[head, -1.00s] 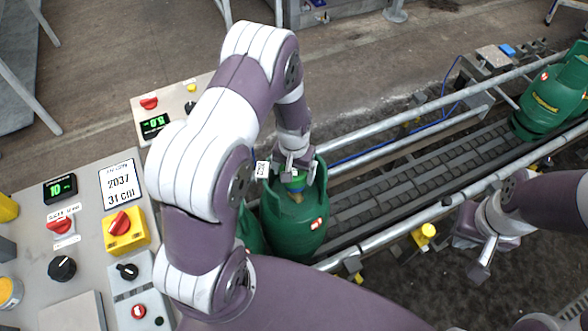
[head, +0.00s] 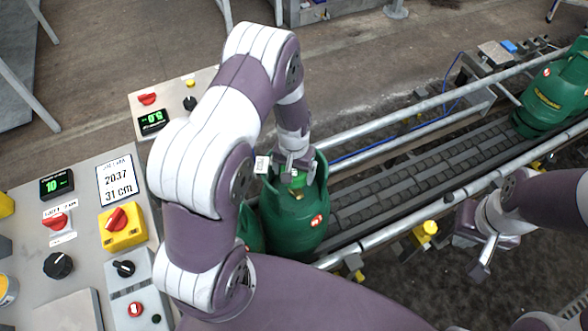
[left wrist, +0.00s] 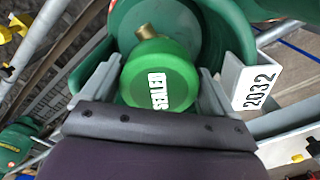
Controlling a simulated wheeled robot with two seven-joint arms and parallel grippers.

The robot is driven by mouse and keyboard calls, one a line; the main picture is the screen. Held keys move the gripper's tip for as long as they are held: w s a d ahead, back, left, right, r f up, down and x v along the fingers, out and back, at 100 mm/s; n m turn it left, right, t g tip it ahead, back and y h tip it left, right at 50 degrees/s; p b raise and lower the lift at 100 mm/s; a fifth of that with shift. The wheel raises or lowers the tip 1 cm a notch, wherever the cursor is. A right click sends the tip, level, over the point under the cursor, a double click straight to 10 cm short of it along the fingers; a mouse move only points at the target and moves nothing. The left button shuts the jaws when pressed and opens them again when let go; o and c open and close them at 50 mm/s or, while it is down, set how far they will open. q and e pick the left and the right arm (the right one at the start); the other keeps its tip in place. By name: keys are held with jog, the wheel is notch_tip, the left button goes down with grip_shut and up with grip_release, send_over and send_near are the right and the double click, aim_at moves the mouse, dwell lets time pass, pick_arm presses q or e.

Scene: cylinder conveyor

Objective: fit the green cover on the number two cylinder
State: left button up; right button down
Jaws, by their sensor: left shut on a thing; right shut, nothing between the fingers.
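A green cylinder (head: 290,232) stands upright at the near end of the conveyor, below my left gripper (head: 298,172). The green cover (left wrist: 160,78), marked SEALED, is between my left fingers in the left wrist view. It sits at the valve inside the cylinder's collar (left wrist: 232,30). A brass valve outlet (left wrist: 147,31) shows beside the cover. I cannot tell whether the cover is fully seated. A white tag reading 2032 (left wrist: 257,87) is beside the collar. No number two shows on the cylinder. My right gripper (head: 482,258) is shut and empty, right of the near rail.
Another green cylinder (head: 249,232) is partly hidden behind my left arm. More green cylinders (head: 550,95) stand at the far right of the conveyor (head: 420,175). Metal rails (head: 400,225) run along both sides. A control panel (head: 85,235) is at the left.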

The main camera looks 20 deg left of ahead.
pick_arm(q)
jog(key=shift+f+b, duration=0.75)
jog(key=shift+f, duration=0.35)
jog(key=o, duration=0.8)
notch_tip(320, 180, up, 13)
jog(key=shift+f, duration=0.1)
jog(key=shift+m+t, duration=0.3)
jog(key=shift+t, duration=0.4)
jog(key=s+r, duration=0.2)
jog(key=s, duration=0.1)
jog(key=s+d+r, duration=0.1)
jog(key=s+r, duration=0.1)
jog(key=s, duration=0.2)
jog(key=s+r, duration=0.3)
jog(key=s, duration=0.1)
jog(key=shift+s+d, duration=0.2)
jog(key=shift+d, duration=0.15)
